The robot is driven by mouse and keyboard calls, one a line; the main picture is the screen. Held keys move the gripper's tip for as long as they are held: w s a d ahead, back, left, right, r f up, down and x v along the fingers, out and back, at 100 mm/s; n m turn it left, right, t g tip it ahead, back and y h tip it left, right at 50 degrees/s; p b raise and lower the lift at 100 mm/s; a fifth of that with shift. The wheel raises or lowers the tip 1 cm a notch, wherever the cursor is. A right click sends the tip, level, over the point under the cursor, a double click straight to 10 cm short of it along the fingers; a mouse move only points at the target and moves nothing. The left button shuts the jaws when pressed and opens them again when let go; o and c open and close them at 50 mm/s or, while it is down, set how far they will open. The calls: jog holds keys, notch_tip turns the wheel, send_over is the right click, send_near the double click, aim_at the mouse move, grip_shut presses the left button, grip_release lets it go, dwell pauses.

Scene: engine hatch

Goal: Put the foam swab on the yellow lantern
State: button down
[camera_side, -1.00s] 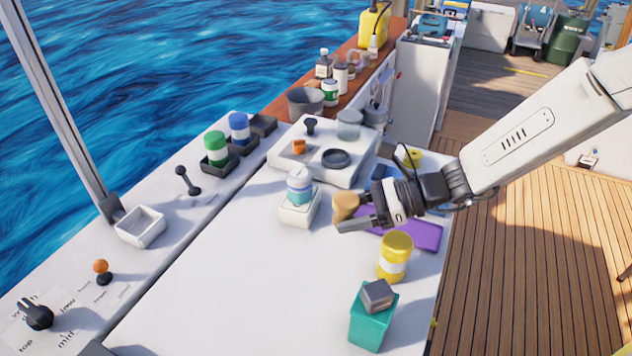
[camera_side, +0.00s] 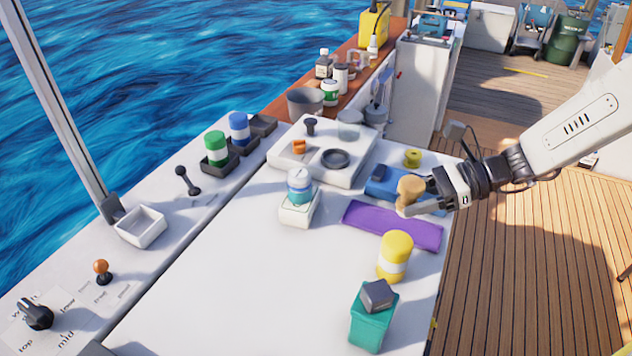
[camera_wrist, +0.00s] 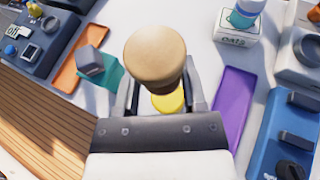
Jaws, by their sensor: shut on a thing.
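The foam swab (camera_side: 410,188) is a tan, round-topped piece. My gripper (camera_side: 424,196) is shut on it and holds it in the air, above the area of the blue tray and purple mat. In the wrist view the swab (camera_wrist: 155,58) stands between the fingers of my gripper (camera_wrist: 160,92). The yellow lantern (camera_side: 395,256), a yellow cylinder with a white band, stands upright on the white top, nearer the front than the swab. In the wrist view only part of its yellow top (camera_wrist: 170,102) shows below the swab; the rest is hidden.
A purple mat (camera_side: 385,224) lies behind the lantern. A teal box (camera_side: 372,325) with a grey block (camera_side: 377,295) on it stands in front. A white box (camera_side: 299,209) carries a teal-banded jar (camera_side: 299,186).

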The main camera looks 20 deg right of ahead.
aim_at(405, 240)
jog(key=shift+f, duration=1.75)
jog(key=shift+f, duration=0.1)
jog(key=shift+f, duration=1.7)
jog(key=shift+f, duration=0.15)
jog(key=shift+c, duration=0.7)
grip_release()
jog(key=shift+d+r, duration=0.15)
jog(key=shift+r, duration=0.1)
jog(key=v, duration=1.1)
jog(key=shift+d, duration=0.35)
